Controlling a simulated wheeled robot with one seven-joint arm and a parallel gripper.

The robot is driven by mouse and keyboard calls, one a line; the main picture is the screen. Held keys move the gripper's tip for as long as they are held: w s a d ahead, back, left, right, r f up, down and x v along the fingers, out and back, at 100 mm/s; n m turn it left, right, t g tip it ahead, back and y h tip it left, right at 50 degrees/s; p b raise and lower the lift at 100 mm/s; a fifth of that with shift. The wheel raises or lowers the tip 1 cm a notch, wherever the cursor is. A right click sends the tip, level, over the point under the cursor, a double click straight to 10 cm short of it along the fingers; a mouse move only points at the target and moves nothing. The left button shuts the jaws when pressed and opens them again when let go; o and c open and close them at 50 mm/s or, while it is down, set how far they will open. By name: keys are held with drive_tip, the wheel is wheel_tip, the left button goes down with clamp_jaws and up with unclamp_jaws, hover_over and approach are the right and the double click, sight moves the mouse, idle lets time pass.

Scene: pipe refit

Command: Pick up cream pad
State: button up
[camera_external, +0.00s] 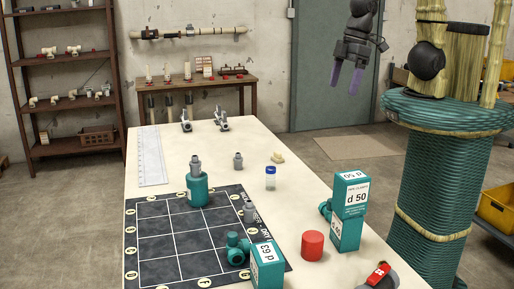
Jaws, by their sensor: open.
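A small cream pad (277,157) lies on the pale table (225,133), right of centre towards the back. It is small in the picture and its exact shape is hard to tell. My gripper (346,82), with two purple fingers pointing down, is open and empty. It hangs in the air well above the pad and to its right in the picture, apart from everything on the table.
Near the pad stand a small clear bottle (271,178) and a grey fitting (238,160). A red cylinder (312,246) and teal box (348,212) stand nearer.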

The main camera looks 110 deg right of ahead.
drive_tip(key=c, duration=0.5)
drive_tip(key=shift+f, duration=0.1)
drive_tip(key=s+d+f+n+g+h+b, duration=0.35)
drive_tip(key=d+f+b, duration=0.2)
drive_tip(key=f, duration=0.35)
drive_tip(key=s+d+f+n+g+h+b, duration=0.3)
drive_tip(key=d+f+n+h+b, duration=0.15)
drive_tip(key=d+f, duration=0.35)
drive_tip(key=w+d+f+n+t+h+b, duration=0.1)
drive_tip(key=w+f+n+t+b, duration=0.1)
drive_tip(key=f+n, duration=0.1)
drive_tip(key=w+d+f+n+t+h+b, duration=0.1)
drive_tip(key=w+d+f+n+t+h, duration=0.1)
drive_tip(key=w+f+n, duration=0.1)
drive_tip(key=w+d+f+n+t+h+b, duration=0.2)
drive_tip(key=w+f+n+t, duration=0.1)
drive_tip(key=f+n, duration=0.2)
drive_tip(key=shift+w+d+f+n+b, duration=0.1)
drive_tip(key=shift+w+f+n+b, duration=0.15)
drive_tip(key=shift+n, duration=0.55)
drive_tip(key=shift+r, duration=0.1)
